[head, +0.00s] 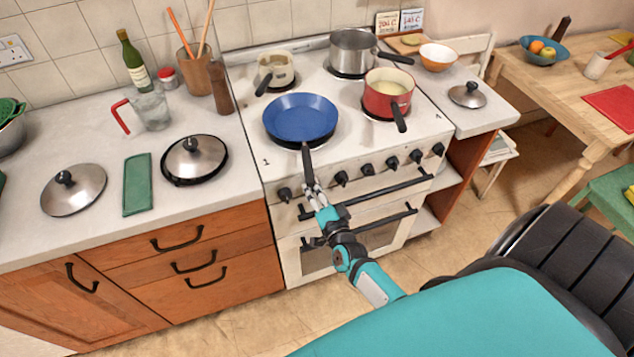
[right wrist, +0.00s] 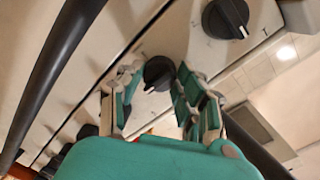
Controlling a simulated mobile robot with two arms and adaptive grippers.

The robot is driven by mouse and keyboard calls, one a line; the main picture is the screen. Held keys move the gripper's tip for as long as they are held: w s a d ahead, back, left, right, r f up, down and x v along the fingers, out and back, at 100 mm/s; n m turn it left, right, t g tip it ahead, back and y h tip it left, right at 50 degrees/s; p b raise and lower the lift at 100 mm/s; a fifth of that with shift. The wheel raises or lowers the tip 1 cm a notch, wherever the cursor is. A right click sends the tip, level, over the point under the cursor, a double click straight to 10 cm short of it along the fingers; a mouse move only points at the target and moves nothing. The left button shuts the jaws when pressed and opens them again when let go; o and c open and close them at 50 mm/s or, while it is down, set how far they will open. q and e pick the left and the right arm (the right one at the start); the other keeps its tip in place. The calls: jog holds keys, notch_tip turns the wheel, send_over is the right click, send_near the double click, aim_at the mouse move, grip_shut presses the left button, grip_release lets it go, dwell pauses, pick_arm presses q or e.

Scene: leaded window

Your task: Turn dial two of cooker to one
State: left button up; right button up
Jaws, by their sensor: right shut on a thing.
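The cream cooker (head: 431,127) has a row of black dials along its front. My right gripper (head: 314,190) is at the left part of this row, between the leftmost dial (head: 284,194) and another dial (head: 341,178). In the right wrist view, my right gripper (right wrist: 160,78) is shut with its fingers on either side of a black dial (right wrist: 157,70). This dial has a white pointer line, which faces the lower left of that view. A neighbouring dial (right wrist: 228,18) is at the top right there. The gripped dial is mostly hidden in the head view. My left gripper is not in view.
A blue frying pan (head: 300,118) has its handle (head: 307,160) reaching over the front edge just above my right gripper. Black oven handles (head: 385,191) run below the dials. A red saucepan (head: 388,92) and other pots stand on the hob. Counters flank the cooker.

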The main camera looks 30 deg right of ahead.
jog(key=shift+a+f+n+h+p, duration=0.1)
jog(key=shift+n+h+p, duration=0.25)
jog(key=shift+n, duration=1.2)
jog(key=shift+f+n+h+p, duration=0.15)
jog(key=shift+n+p, duration=0.25)
jog(key=shift+n, duration=1.15)
jog(key=shift+r, duration=0.1)
jog(key=o, duration=1.1)
jog(key=shift+o, duration=0.2)
jog(key=v, duration=1.2)
jog(key=shift+r, duration=0.15)
